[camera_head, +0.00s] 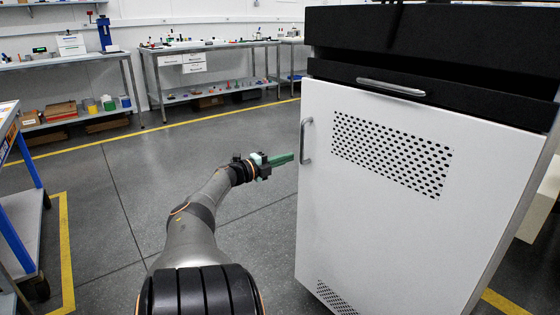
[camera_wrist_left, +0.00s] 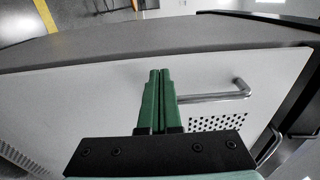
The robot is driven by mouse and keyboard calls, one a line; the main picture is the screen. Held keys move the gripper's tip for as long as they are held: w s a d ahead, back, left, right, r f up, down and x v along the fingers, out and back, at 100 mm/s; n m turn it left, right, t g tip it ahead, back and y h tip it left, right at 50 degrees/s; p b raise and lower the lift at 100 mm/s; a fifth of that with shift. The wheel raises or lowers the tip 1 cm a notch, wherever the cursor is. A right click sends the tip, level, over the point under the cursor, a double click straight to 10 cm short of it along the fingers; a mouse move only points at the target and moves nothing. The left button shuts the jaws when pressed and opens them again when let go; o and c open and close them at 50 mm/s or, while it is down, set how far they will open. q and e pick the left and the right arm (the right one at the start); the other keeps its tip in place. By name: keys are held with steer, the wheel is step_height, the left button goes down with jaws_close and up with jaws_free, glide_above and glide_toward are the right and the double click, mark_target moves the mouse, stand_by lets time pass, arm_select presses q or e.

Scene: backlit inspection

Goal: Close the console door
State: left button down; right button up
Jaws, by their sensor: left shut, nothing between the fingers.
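The console door (camera_head: 380,230) is a white panel with a perforated patch and a vertical metal handle (camera_head: 306,141) near its left edge. It looks flush or nearly flush with the console front; I cannot tell whether a small gap is left. My left gripper (camera_head: 292,158) has green fingers, shut and empty, just left of the door edge at handle height. In the left wrist view its fingertips (camera_wrist_left: 160,72) lie over the white door (camera_wrist_left: 100,90), beside the handle (camera_wrist_left: 225,95). Contact cannot be made out. My right gripper is not in view.
The console's black top (camera_head: 440,40) and a drawer with a bar handle (camera_head: 390,87) are above the door. A workbench (camera_head: 205,46) stands at the back, and a blue-legged cart (camera_head: 25,225) at the left. The floor left of the door is clear.

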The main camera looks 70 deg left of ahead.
arm_select(q)
steer(key=p+v, duration=0.8)
steer(key=v, duration=0.4)
steer(key=shift+s, duration=0.25)
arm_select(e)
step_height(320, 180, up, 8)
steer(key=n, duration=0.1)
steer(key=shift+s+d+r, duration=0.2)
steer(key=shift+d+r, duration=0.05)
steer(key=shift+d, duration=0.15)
arm_select(q)
steer(key=shift+d, duration=0.1)
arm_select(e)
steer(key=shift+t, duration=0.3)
